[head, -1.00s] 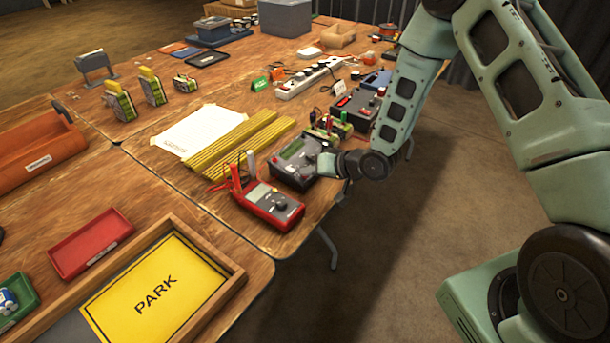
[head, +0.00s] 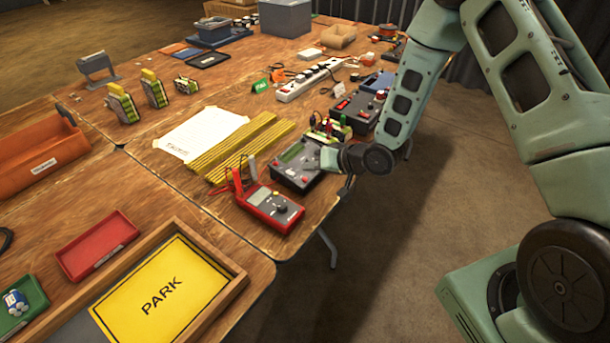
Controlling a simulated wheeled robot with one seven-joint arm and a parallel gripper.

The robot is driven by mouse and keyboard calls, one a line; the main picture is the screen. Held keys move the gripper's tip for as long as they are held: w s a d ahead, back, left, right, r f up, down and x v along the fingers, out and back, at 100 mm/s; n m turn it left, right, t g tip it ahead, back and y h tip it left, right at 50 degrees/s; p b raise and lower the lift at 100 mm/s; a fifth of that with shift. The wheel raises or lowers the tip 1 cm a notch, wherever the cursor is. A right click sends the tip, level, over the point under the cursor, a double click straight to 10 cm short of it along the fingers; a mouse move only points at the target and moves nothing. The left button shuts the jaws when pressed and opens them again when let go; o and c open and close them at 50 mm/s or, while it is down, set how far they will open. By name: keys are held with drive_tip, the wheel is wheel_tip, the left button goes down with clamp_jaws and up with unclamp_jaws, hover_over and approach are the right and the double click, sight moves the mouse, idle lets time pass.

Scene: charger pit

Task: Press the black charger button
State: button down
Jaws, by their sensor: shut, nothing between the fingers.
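A dark grey charger box (head: 283,174) with a green display (head: 292,153) sits near the right edge of the table, behind the red multimeter. Small controls show on its top, too small to tell which is the black button. A second dark box (head: 366,120) with red parts stands farther back. My gripper (head: 325,158) is shut and empty, at the right side of the charger box with display. Its tip overlaps the box's right part in the picture; I cannot tell whether it touches. My gripper and wrist hide part of that side.
A red multimeter (head: 269,207) with leads stands just in front of the charger box. Yellow sticks (head: 243,148) lie to the left. A battery pack with wires (head: 328,130) stands behind, beyond it a white power strip (head: 308,80). Open floor (head: 470,190) lies right of the table.

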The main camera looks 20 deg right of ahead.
drive_tip(key=r, duration=0.1)
drive_tip(key=r+p, duration=0.1)
drive_tip(key=shift+s+d+r+p, duration=0.1)
drive_tip(key=shift+s+r+p, duration=0.1)
drive_tip(key=shift+r+p, duration=0.15)
idle(0.5)
drive_tip(key=s+a+r+n+g+h, duration=0.2)
drive_tip(key=s+a+r, duration=0.15)
drive_tip(key=r, duration=0.25)
drive_tip(key=s+a+r+n+g+h, duration=0.1)
drive_tip(key=s+r, duration=0.3)
drive_tip(key=s, duration=0.5)
drive_tip(key=s+a+r+n+g+h, duration=0.1)
drive_tip(key=s+r, duration=0.4)
drive_tip(key=s, duration=0.5)
drive_tip(key=s+a+r+n+g+h, duration=0.1)
drive_tip(key=s+r+n+g, duration=0.3)
drive_tip(key=s, duration=0.5)
drive_tip(key=shift+s+a+r+h, duration=0.4)
drive_tip(key=shift+r+h, duration=0.2)
drive_tip(key=shift+h, duration=0.3)
